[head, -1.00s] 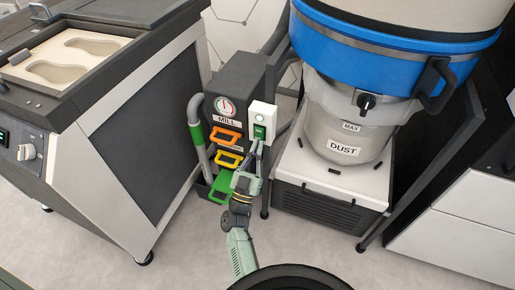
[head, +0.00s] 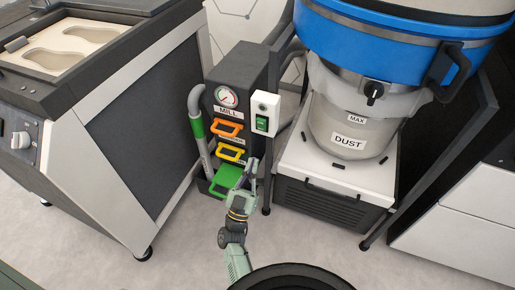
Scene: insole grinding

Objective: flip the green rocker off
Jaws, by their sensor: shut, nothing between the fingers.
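The green rocker (head: 262,123) sits in the lower part of a white switch box (head: 265,104), at the right side of the dark MILL unit. Its face is in plain view, but it is too small to tell which way it is tipped. My gripper (head: 253,164) is below the switch box, apart from the rocker, in front of the unit's lower right edge. Its fingers point up and are shut with nothing visible between them.
The MILL unit has a gauge (head: 227,96), an orange handle (head: 227,128), a yellow handle (head: 231,152) and a green handle (head: 228,177). A dark post stands right of my gripper. The dust collector (head: 347,133) is further right, a grey cabinet (head: 126,120) left.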

